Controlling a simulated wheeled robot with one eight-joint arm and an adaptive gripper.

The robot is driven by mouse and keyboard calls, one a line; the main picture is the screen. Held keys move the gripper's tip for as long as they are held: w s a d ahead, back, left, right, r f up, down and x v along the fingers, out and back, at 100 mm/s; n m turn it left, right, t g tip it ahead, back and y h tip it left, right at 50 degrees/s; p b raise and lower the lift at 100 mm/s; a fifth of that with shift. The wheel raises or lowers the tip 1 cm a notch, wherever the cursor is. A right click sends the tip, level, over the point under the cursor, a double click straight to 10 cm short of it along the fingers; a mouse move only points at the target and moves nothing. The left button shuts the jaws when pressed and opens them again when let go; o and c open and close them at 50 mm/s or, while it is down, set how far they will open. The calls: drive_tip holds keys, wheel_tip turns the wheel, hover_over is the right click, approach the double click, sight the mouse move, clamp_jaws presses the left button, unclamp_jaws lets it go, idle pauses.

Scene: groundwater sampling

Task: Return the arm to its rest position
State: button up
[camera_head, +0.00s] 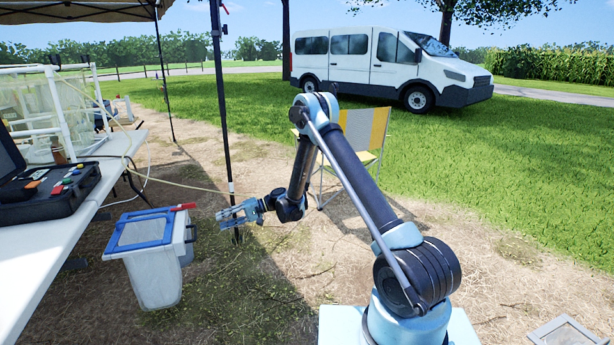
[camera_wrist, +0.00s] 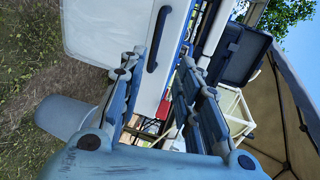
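My arm, pale blue and black, reaches out to the left in the head view. My gripper (camera_head: 228,213) is held in the air to the right of the white bin (camera_head: 156,279), apart from it. Its two fingers are spread with an empty gap between them. In the wrist view my gripper (camera_wrist: 162,65) also shows open, with nothing between the fingers. The blue-rimmed lid (camera_head: 141,231) of the bin has a red item (camera_head: 182,207) on its far right corner.
A white table (camera_head: 40,240) at the left bears an open black case (camera_head: 45,190) and a white pipe frame. A dark pole (camera_head: 222,100) stands behind my gripper. A yellow and grey folding chair (camera_head: 362,130) stands behind my arm. A white van (camera_head: 385,62) is far back. Ground at front centre is clear.

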drive_tip(key=w+d+r+m+t+h, duration=0.1)
drive_tip(key=w+d+r+t+h, duration=0.15)
drive_tip(key=d+r, duration=1)
drive_tip(key=s+d+r+t+h, duration=0.1)
drive_tip(key=s+d+r, duration=0.15)
drive_tip(key=d, duration=0.25)
drive_tip(key=s+d+r+m+t+h, duration=0.1)
drive_tip(key=s+d+r, duration=0.15)
drive_tip(key=d, duration=0.35)
drive_tip(key=s+d+r+t+h, duration=0.1)
drive_tip(key=s+d+r, duration=0.1)
drive_tip(key=d+r, duration=0.25)
drive_tip(key=s+d+m+t+h, duration=0.1)
drive_tip(key=s+d+h, duration=0.1)
drive_tip(key=s+d, duration=0.5)
drive_tip(key=s+d+t+h, duration=0.15)
drive_tip(key=s+d, duration=0.35)
drive_tip(key=d, duration=0.5)
drive_tip(key=s+d+f+h, duration=0.2)
drive_tip(key=s+d+f, duration=0.1)
drive_tip(key=s+d, duration=0.4)
drive_tip(key=s+d+f+m+h, duration=0.1)
drive_tip(key=s+d+f+h, duration=0.2)
drive_tip(key=s+d, duration=0.4)
drive_tip(key=shift+s+d+f, duration=0.4)
drive_tip(key=shift+s+f, duration=0.15)
drive_tip(key=shift+s, duration=0.3)
